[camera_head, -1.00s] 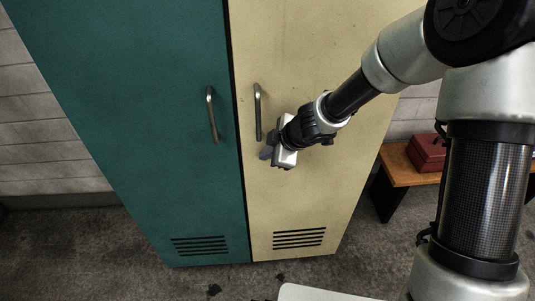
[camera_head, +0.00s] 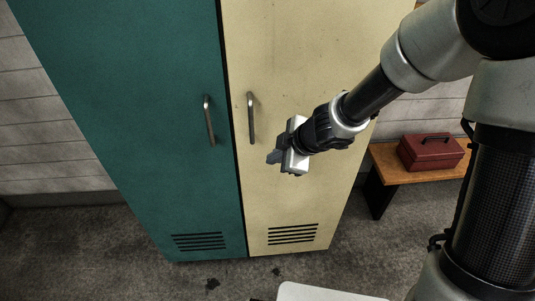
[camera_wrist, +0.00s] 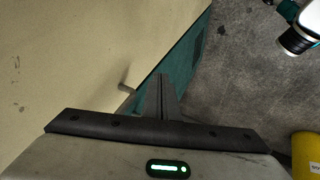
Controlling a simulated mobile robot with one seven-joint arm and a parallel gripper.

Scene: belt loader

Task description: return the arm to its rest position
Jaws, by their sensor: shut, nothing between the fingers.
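My gripper (camera_head: 275,156) is shut and empty. In the head view it is in front of the cream locker door (camera_head: 290,60), a little to the right of and below that door's handle (camera_head: 251,118), and apart from the handle. In the wrist view the closed fingers (camera_wrist: 161,100) point along the locker front. A handle (camera_wrist: 125,88) shows just left of the fingers there. My arm reaches in from the right side of the head view.
A teal locker door (camera_head: 130,90) with its own handle (camera_head: 209,120) is on the left; both doors look closed. A red toolbox (camera_head: 432,151) sits on a wooden bench (camera_head: 392,166) at the right. A yellow object (camera_wrist: 306,152) shows at the wrist view's lower right.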

